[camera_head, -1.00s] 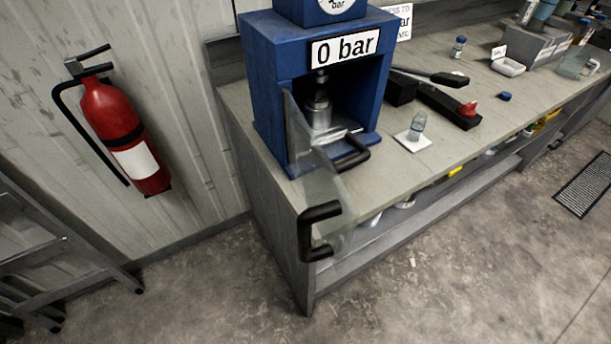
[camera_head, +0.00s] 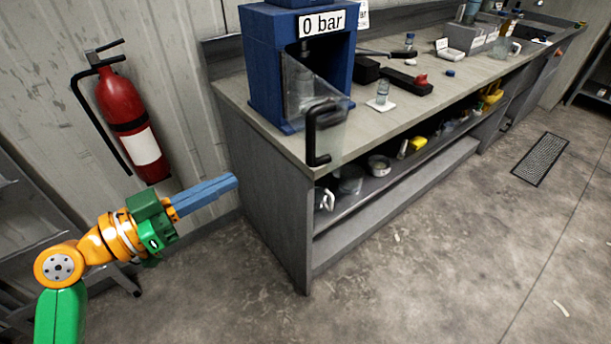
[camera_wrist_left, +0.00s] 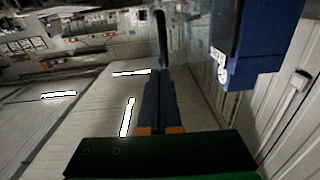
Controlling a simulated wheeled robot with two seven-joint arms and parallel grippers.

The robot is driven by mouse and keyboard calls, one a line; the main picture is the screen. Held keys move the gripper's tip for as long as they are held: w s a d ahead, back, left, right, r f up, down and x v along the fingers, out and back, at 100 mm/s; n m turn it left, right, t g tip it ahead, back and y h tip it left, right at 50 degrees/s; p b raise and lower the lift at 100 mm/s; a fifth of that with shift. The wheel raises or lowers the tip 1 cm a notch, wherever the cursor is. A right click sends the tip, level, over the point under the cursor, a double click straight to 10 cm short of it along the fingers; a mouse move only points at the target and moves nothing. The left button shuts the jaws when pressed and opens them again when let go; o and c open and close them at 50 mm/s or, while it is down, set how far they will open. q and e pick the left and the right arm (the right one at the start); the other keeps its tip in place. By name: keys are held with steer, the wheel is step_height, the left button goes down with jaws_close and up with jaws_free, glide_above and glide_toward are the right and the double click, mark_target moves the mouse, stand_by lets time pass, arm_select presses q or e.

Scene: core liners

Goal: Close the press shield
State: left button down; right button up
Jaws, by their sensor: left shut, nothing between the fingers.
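The blue press (camera_head: 270,75) stands at the left end of the workbench. Its clear shield (camera_head: 300,92) stands ajar at an angle in front of the opening, joined at the press's left front edge. The shield's black handle (camera_head: 313,135) hangs near the bench's front corner. My left gripper (camera_head: 234,180) is shut and empty, left of the bench and lower than the handle, apart from it. In the left wrist view, the shut fingers (camera_wrist_left: 159,76) point towards the black handle (camera_wrist_left: 161,35), with the blue press (camera_wrist_left: 268,40) at right. My right gripper is out of view.
The workbench (camera_head: 350,130) carries a black long-handled tool (camera_head: 408,84) and a small bottle on a white pad (camera_head: 382,93). A red fire extinguisher (camera_head: 125,120) hangs on the wall behind my left arm.

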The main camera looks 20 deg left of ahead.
arm_select(q)
steer(key=p+x, duration=0.7)
steer(key=x, duration=0.7)
steer(key=shift+w+a+f, duration=0.15)
steer(key=shift+w+a, duration=0.05)
steer(key=shift+w, duration=0.35)
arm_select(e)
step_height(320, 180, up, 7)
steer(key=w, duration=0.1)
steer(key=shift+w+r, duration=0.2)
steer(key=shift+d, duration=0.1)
